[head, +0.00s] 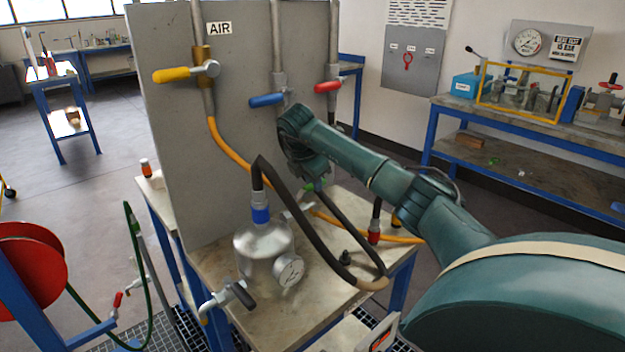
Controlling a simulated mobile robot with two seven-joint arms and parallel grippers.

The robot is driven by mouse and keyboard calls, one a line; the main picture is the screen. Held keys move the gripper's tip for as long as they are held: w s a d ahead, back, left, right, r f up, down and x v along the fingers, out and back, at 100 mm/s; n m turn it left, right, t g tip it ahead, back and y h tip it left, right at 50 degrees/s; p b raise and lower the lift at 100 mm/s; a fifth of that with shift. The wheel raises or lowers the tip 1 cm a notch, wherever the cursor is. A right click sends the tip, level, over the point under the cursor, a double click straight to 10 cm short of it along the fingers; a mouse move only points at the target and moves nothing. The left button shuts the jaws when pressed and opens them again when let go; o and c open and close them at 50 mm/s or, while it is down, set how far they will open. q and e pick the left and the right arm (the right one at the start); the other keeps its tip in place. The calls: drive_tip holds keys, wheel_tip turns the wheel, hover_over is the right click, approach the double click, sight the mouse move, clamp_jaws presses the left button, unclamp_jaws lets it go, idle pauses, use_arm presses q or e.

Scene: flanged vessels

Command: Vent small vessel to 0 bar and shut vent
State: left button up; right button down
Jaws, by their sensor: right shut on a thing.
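The small vessel (262,252) is a silver tank standing on the metal bench. A blue collar (261,214) and a black hose (300,222) are on its top. Its round gauge (289,270) faces front right; the needle is too small to read. A valve with a black handle (242,294) sticks out at its lower front left. My right arm reaches in from the right, and its gripper (314,184) points down behind the vessel. It is shut on what looks like a green handle (308,188), mostly hidden by the gripper and hose. My left gripper is not in view.
A grey panel (180,130) behind the bench (325,305) carries yellow (172,75), blue (266,99) and red (327,87) valve handles. An orange hose (232,152) runs behind the vessel. A red reel (30,270) stands left. A workbench (450,106) stands back right.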

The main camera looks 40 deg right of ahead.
drive_tip(key=shift+d, duration=0.15)
drive_tip(key=c, duration=1.3)
unclamp_jaws()
drive_tip(key=b+v, duration=0.1)
drive_tip(key=v, duration=1.2)
drive_tip(key=shift+s+r, duration=0.1)
